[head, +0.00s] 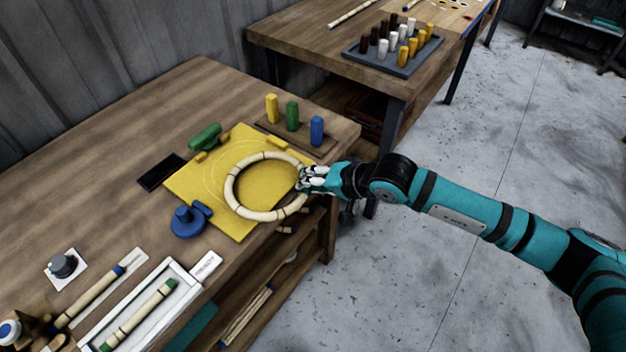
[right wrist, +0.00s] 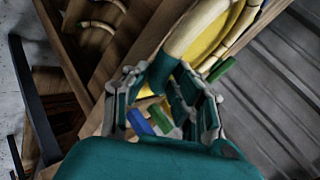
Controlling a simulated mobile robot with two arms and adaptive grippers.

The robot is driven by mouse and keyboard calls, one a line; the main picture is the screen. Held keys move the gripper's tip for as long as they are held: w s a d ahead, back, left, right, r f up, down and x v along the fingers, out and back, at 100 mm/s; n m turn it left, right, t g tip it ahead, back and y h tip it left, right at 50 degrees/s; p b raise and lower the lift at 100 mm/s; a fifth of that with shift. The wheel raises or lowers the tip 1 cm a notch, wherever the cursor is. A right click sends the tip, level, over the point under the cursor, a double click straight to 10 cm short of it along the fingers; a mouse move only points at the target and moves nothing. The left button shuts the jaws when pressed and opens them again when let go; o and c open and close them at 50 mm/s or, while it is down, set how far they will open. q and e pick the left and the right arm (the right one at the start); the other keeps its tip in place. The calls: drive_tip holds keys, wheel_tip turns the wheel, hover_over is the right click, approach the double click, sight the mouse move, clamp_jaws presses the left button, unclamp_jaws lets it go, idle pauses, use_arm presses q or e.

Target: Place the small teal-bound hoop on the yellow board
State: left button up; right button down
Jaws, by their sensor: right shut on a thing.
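The pale rattan hoop (head: 231,190) has dark bands and lies over the yellow board (head: 195,184) on the wooden table. A teal binding (right wrist: 163,72) shows on it between my fingers in the right wrist view. My right gripper (head: 304,180) is shut on the hoop's right side, near the board's right edge; its fingers also show in the right wrist view (right wrist: 166,92). I cannot tell whether the hoop touches the board or hangs just above it. My left gripper is not in view.
Yellow, green and blue pegs (head: 291,116) stand behind the board. A green roller (head: 205,136) and a blue knobbed piece (head: 186,222) are beside it. A white tray (head: 105,322) holding a rattan stick is at the front left. A second table (head: 300,29) stands behind.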

drive_tip(key=shift+f, duration=0.4)
drive_tip(key=c, duration=1.1)
unclamp_jaws()
drive_tip(key=b+v, duration=0.2)
drive_tip(key=v, duration=1)
drive_tip(key=shift+s+f, duration=0.1)
